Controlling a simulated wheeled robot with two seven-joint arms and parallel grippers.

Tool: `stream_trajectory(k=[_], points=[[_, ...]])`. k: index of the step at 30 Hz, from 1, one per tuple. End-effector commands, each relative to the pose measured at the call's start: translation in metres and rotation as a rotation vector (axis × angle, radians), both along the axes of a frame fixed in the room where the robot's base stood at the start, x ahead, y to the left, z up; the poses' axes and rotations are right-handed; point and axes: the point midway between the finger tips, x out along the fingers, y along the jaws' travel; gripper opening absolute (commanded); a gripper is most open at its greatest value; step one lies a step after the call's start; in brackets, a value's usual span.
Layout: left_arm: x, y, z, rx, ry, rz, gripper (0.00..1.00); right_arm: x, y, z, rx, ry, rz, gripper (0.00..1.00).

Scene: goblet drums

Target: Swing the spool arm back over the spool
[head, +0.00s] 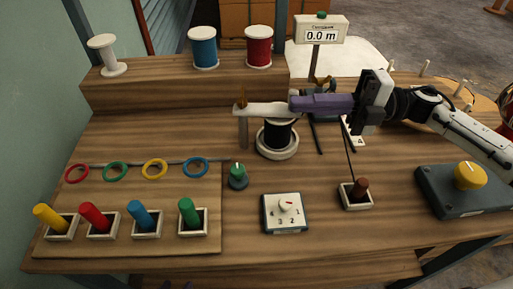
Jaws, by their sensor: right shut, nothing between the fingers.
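The spool arm (263,108) is a pale bar on an upright post (243,132) at its left end. In the head view it extends right, across the top of the black spool (279,134), which sits on a round white base (278,153). My right gripper (294,103) comes in from the right with its purple fingers shut and empty. Its fingertips overlap the bar's right end in the picture; whether they touch it I cannot tell. The fingers hide part of that end.
A raised shelf behind holds white, blue (203,48) and red (259,47) spools. A meter (320,31) reads 0.0 m. Coloured pegs and rings are at left.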

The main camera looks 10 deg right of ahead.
Motion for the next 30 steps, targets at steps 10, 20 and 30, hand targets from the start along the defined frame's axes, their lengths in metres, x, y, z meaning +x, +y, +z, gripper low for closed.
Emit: stream_trajectory(k=[10, 20, 30], points=[[0.005, -0.003, -0.002, -0.006, -0.014, -0.001, 0.36, 0.015, -0.01, 0.0, 0.001, -0.003, -0.012, 0.0], [0.004, -0.003, -0.004, -0.008, -0.012, 0.0, 0.36, 0.02, -0.013, 0.002, 0.001, -0.004, -0.023, 0.0], [0.003, -0.003, -0.004, -0.007, -0.01, 0.001, 0.36, 0.02, -0.013, 0.004, 0.003, -0.008, -0.023, 0.0]])
